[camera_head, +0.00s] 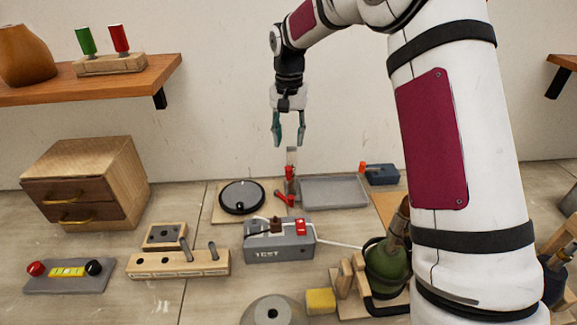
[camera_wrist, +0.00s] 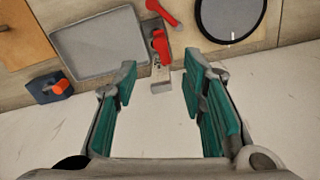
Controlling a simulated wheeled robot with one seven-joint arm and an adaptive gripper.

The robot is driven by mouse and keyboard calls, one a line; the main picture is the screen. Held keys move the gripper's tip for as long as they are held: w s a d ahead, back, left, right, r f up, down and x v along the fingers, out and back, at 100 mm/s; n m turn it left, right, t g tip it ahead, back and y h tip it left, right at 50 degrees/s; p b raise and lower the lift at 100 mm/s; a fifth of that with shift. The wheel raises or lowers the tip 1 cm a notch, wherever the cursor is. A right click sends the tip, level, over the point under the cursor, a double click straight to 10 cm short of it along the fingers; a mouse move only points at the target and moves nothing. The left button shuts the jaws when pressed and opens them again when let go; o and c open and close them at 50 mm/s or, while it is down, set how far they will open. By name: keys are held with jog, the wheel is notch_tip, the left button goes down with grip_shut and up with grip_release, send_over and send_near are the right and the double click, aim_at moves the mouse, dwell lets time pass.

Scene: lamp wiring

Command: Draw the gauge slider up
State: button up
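A narrow upright grey metal piece (camera_head: 291,156) stands behind the table's middle, with a red part (camera_head: 289,172) on it; this looks like the gauge and its slider. In the wrist view the red part (camera_wrist: 160,44) sits on the grey metal piece (camera_wrist: 160,77), between and beyond my fingertips. My gripper (camera_head: 288,141) is open and empty, pointing down above the gauge. In the wrist view its two teal fingers (camera_wrist: 158,72) are wide apart, and no contact with the gauge shows. The gauge's scale cannot be read.
A black round dial (camera_head: 242,197) lies left of the gauge and a grey tray (camera_head: 335,191) right of it. A red lever-like piece (camera_head: 283,197) lies in front. A grey TEST box (camera_head: 279,241) stands nearer. The wall is close behind. The air around my gripper is clear.

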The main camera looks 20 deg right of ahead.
aim_at(289, 168)
notch_tip(289, 168, down, 10)
jog(key=shift+f+b, duration=0.15)
jog(key=shift+b, duration=0.15)
grip_shut()
